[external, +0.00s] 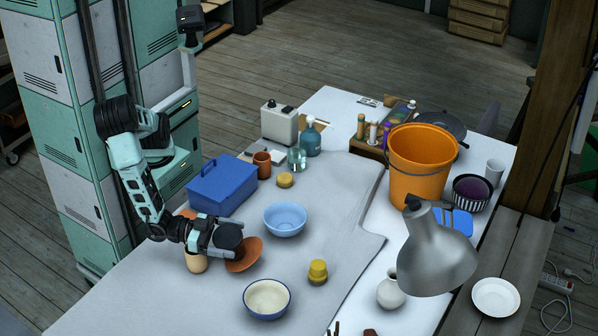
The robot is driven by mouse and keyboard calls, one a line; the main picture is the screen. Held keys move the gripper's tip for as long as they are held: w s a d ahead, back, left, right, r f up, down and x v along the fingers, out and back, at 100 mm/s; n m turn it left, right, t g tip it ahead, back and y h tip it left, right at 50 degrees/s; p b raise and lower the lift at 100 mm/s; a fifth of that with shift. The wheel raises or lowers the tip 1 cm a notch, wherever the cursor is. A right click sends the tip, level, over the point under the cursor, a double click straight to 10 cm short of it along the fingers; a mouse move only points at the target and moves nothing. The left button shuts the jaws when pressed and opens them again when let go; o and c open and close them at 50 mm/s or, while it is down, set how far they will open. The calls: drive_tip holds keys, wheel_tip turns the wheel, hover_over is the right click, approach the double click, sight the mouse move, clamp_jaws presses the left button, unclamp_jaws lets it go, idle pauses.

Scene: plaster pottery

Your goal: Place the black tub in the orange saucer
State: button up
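The black tub (230,236) is a small dark round thing at the end of my gripper (219,238), near the table's left side. The light grey fingers appear closed around it. The orange saucer (245,259) is a terracotta-coloured dish just below and right of the tub. The tub overlaps its upper left part in the picture. I cannot tell whether the tub touches the saucer or hangs just above it. My gripper hides part of the saucer.
A tan jar (196,264) stands close below my gripper. A blue toolbox (222,186) is behind it, a light blue bowl (286,220) to the right, and a cream bowl (267,298) in front. A yellow-topped pot (318,271) stands farther right. Cloth between the bowls is clear.

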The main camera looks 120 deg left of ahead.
drive_tip(key=shift+r, duration=0.25)
drive_tip(key=shift+r+p, duration=0.55)
drive_tip(key=shift+p, duration=0.1)
drive_tip(key=f+v, duration=0.1)
drive_tip(key=v, duration=1.1)
drive_tip(key=shift+r+b, duration=0.25)
drive_tip(key=shift+b, duration=0.1)
